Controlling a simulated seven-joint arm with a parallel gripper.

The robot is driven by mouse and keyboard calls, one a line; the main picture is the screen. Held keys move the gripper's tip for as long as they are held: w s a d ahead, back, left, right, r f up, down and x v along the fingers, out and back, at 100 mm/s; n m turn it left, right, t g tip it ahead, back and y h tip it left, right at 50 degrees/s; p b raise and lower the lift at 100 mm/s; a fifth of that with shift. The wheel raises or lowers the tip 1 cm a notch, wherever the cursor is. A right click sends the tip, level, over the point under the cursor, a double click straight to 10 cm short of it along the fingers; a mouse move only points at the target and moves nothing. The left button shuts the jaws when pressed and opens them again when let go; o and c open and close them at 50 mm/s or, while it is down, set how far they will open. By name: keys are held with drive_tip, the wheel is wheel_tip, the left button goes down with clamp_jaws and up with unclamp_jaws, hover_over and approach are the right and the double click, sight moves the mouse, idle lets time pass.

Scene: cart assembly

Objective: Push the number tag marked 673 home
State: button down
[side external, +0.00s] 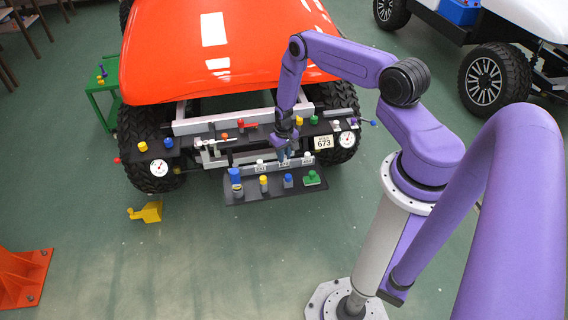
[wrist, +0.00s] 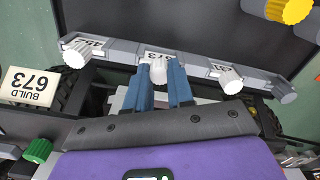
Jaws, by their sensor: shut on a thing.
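The number tag marked 673 (wrist: 159,57) is in the middle of a light grey rail (wrist: 196,67), its white knob toward my gripper. My gripper (wrist: 163,77) has its two blue fingers on either side of that knob, shut on it. Another white-knobbed tag (wrist: 75,54) sits to its left in the rail and one (wrist: 230,78) to its right. In the side view my gripper (side external: 284,156) is down at the rail and partly covers the middle tag. How deep the tag sits cannot be told.
A white plate reading BUILD 673 (wrist: 30,86) also shows in the side view (side external: 323,143). A dark shelf (side external: 274,193) with several coloured knobbed parts lies in front of the rail. The orange-red cart body (side external: 225,60) rises behind. A yellow part (side external: 147,212) lies on the open green floor.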

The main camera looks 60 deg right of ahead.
drive_tip(key=shift+r, duration=2.6)
drive_tip(key=shift+r, duration=0.1)
drive_tip(key=w+a+r+n, duration=0.1)
drive_tip(key=w+a+r, duration=0.1)
drive_tip(key=a+r, duration=0.55)
drive_tip(key=s+a+r+n, duration=0.1)
drive_tip(key=s+a+r, duration=0.2)
drive_tip(key=r, duration=0.4)
drive_tip(key=s+a+r+n, duration=0.1)
drive_tip(key=s+a+r, duration=0.2)
drive_tip(key=a+r, duration=0.2)
drive_tip(key=s+a+r+n, duration=0.1)
drive_tip(key=s+a+r, duration=0.2)
drive_tip(key=r, duration=0.6)
drive_tip(key=shift+s+a+n, duration=0.3)
drive_tip(key=shift+s+a, duration=0.05)
drive_tip(key=shift+a, duration=0.45)
